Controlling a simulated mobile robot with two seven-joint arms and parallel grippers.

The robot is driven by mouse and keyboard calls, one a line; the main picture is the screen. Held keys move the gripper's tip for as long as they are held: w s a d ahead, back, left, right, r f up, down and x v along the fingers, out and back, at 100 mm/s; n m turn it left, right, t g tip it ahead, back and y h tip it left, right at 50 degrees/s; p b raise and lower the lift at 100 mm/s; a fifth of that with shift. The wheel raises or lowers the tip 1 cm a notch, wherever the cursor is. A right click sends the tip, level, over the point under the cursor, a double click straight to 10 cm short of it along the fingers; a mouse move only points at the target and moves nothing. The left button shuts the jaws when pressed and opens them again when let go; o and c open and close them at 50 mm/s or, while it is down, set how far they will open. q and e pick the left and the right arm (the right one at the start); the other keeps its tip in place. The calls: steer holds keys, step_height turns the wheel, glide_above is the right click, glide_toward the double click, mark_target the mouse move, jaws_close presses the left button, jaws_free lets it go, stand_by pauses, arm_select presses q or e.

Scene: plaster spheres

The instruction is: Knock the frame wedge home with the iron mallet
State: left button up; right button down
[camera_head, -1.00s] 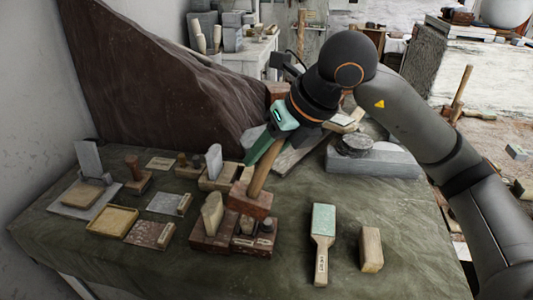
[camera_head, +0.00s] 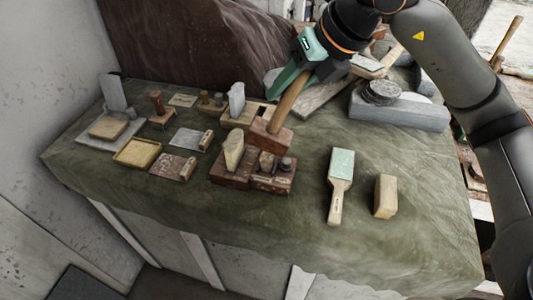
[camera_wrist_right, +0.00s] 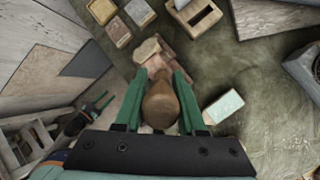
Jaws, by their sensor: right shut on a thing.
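My right gripper (camera_head: 296,80) is shut on the wooden handle (camera_head: 287,104) of the mallet, which hangs tilted with its reddish-brown block head (camera_head: 270,139) down. The head is just above or against the back of a reddish-brown block (camera_head: 228,175) holding a pale upright rounded piece (camera_head: 234,150); I cannot tell if they touch. Which piece is the frame wedge is not clear. In the right wrist view the handle's round end (camera_wrist_right: 160,104) sits between the green fingers and hides most of the head. A small black-and-green gripper, probably my left (camera_wrist_right: 100,102), shows at lower left there.
Beside the block lie a green-topped wooden-handled tool (camera_head: 341,170) and a pale wooden block (camera_head: 385,196). A tan tray (camera_head: 137,152) and small slabs lie to the left. A grey stone slab (camera_head: 400,113) is behind right. The table's (camera_head: 260,225) front strip is bare.

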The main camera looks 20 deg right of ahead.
mark_target(286, 103)
arm_select(q)
step_height(286, 103, down, 5)
steer(key=b, duration=0.4)
arm_select(e)
step_height(286, 103, down, 4)
steer(key=shift+w+f, duration=0.1)
steer(key=shift+f, duration=0.1)
steer(key=shift+r+p, duration=0.55)
steer(key=shift+p, duration=0.25)
step_height(286, 103, up, 4)
steer(key=p, duration=0.3)
steer(key=shift+a+r, duration=0.1)
arm_select(q)
step_height(286, 103, up, 5)
steer(key=shift+f, duration=0.1)
